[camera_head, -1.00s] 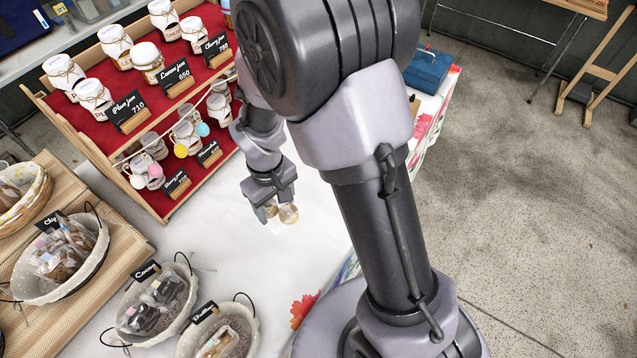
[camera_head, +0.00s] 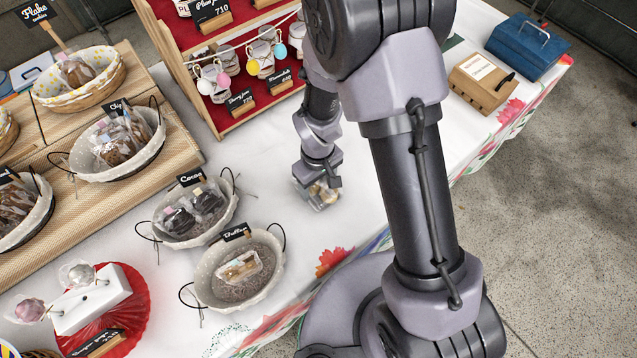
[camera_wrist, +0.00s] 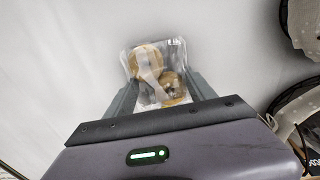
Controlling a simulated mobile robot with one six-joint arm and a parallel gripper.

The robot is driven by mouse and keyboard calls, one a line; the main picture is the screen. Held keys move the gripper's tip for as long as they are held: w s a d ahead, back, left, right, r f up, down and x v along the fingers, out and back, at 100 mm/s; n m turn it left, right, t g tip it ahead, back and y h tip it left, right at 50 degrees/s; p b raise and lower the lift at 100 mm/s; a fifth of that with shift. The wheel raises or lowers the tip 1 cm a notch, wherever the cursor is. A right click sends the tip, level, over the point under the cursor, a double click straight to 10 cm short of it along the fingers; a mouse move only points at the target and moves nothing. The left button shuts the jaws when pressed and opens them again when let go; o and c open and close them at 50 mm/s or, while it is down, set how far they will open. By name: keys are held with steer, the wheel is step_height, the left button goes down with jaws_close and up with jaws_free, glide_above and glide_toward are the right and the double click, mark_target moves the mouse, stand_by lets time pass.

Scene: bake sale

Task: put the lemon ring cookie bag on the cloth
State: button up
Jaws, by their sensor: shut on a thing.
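My gripper (camera_head: 322,193) is shut on a clear bag of round golden cookies, which looks like the lemon ring cookie bag (camera_head: 324,190). In the wrist view the bag (camera_wrist: 152,72) sits between the two fingers (camera_wrist: 160,92), with a pale label strip across it. I cannot read its label. In the head view the bag is over the white cloth (camera_head: 270,140) with a floral border. I cannot tell whether it touches the cloth.
Baskets tagged Cocoa (camera_head: 232,215) and Butter (camera_head: 215,298) stand on the near left. A red jam shelf (camera_head: 215,110) stands behind. A wooden box (camera_head: 480,84) and a blue case (camera_head: 528,46) lie at the right. White cloth is bare around my gripper.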

steer(key=shift+f, duration=0.15)
steer(key=o, duration=0.9)
step_height(320, 180, up, 12)
steer(key=p, duration=0.6)
step_height(320, 180, up, 10)
steer(key=m+t, duration=0.1)
steer(key=m, duration=0.2)
glide_above(318, 184)
steer(key=d, duration=0.2)
steer(key=s+d+r+m+t, duration=0.1)
steer(key=s+r+m, duration=0.1)
steer(key=s+r, duration=0.2)
steer(key=s+d+r+m+t+y, duration=0.1)
steer(key=s+d+r+m+t, duration=0.1)
steer(key=r, duration=0.5)
steer(key=s+d+r+m+t+y, duration=0.1)
steer(key=s+d+r+m, duration=0.1)
steer(key=s+r+m, duration=0.2)
steer(key=shift+s+d+r+t, duration=0.1)
steer(key=shift+s+r+t, duration=0.1)
steer(key=shift+s+r, duration=0.35)
steer(key=shift+s+d+r+t, duration=0.1)
steer(key=shift+s+r+t, duration=0.2)
steer(key=shift+s, duration=0.35)
